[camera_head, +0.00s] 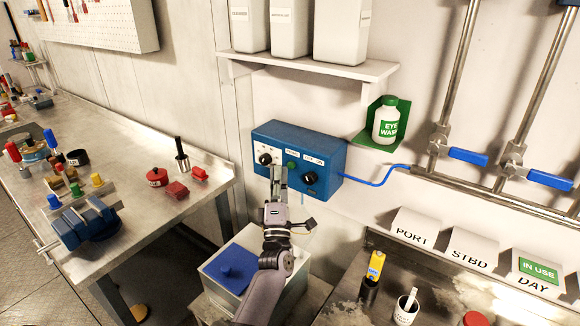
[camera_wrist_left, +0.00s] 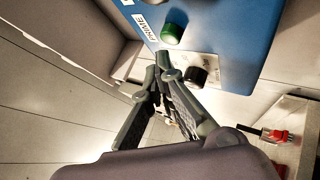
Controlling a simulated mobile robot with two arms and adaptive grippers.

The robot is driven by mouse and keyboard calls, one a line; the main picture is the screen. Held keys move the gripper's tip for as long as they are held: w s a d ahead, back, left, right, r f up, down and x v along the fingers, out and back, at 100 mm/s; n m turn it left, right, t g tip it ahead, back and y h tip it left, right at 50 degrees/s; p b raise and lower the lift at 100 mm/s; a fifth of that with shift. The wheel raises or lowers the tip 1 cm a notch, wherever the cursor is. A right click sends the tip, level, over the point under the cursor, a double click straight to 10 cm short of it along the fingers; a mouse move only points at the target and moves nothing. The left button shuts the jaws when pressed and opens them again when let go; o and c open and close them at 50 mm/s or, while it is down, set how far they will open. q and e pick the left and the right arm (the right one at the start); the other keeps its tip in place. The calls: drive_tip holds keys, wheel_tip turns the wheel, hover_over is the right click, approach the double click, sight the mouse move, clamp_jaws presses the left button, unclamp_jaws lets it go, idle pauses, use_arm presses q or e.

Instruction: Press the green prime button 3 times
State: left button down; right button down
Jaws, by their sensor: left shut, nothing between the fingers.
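The blue control box (camera_head: 270,135) is mounted on the wall, with black knobs and small white labels on its front. The green prime button (camera_wrist_left: 173,32) sits on the box in the left wrist view, beside the PRIME label (camera_wrist_left: 147,27). My right gripper is out of view.
A black knob (camera_wrist_left: 196,76) lies near the fingers in the left wrist view. A shelf (camera_head: 310,66) with white containers is above the box. An eye wash bottle (camera_head: 388,123) and a blue hose (camera_head: 376,182) are to its right. A metal workbench (camera_head: 130,215) stands left.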

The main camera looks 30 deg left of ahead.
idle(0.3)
use_arm(q)
drive_tip(key=shift+w+b, duration=0.4)
drive_tip(key=shift+w, duration=0.05)
drive_tip(key=shift+w+b, duration=0.45)
idle(0.6)
drive_tip(key=shift+s, duration=0.2)
drive_tip(key=shift+s+p, duration=0.45)
drive_tip(key=shift+s, duration=0.25)
